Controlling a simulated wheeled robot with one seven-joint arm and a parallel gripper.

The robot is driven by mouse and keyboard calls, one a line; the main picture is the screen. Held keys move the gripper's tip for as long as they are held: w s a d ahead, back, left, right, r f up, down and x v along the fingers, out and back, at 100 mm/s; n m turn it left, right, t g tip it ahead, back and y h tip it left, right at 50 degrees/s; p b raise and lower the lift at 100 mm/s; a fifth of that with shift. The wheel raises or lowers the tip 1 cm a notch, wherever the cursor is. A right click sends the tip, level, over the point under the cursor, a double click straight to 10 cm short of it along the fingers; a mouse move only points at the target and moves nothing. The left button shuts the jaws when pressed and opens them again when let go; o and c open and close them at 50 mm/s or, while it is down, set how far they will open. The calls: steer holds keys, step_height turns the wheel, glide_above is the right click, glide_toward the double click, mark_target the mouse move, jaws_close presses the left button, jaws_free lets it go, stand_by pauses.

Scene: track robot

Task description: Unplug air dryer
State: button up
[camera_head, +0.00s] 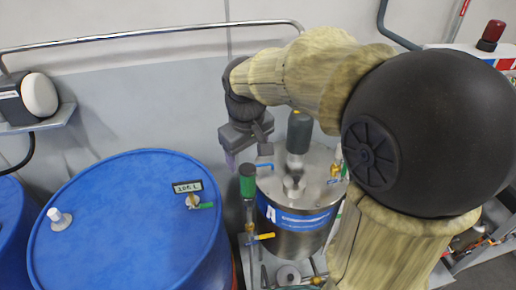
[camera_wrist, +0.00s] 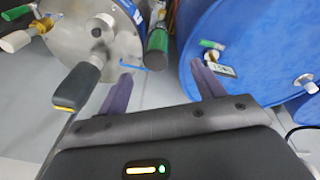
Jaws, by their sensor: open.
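My gripper (camera_head: 230,161) hangs in front of the grey wall, above the gap between the blue drum and the steel tank. In the wrist view its two purple fingers (camera_wrist: 162,70) are spread apart with nothing between them. A dark, bottle-shaped fitting (camera_head: 299,132) stands upright on the steel tank's lid; it also shows in the wrist view (camera_wrist: 77,88), left of the fingers. A green-topped cylinder (camera_head: 247,181) stands beside the tank, below my gripper; it also shows in the wrist view (camera_wrist: 158,42). I cannot tell which part is the air dryer.
The steel tank (camera_head: 298,237) with a blue band stands right of the large blue drum (camera_head: 115,235). A metal rail (camera_head: 150,33) runs along the wall. A blue-handled valve (camera_head: 265,166) and a yellow handle (camera_head: 262,236) stick out near the tank. A wall shelf (camera_head: 45,123) is at left.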

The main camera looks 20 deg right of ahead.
steer(key=s+d+f+m, duration=0.4)
steer(key=s+f, duration=0.4)
steer(key=f, duration=0.5)
steer(key=shift+s+f+t, duration=0.25)
steer(key=shift+s+t, duration=0.05)
steer(key=shift+s, duration=0.1)
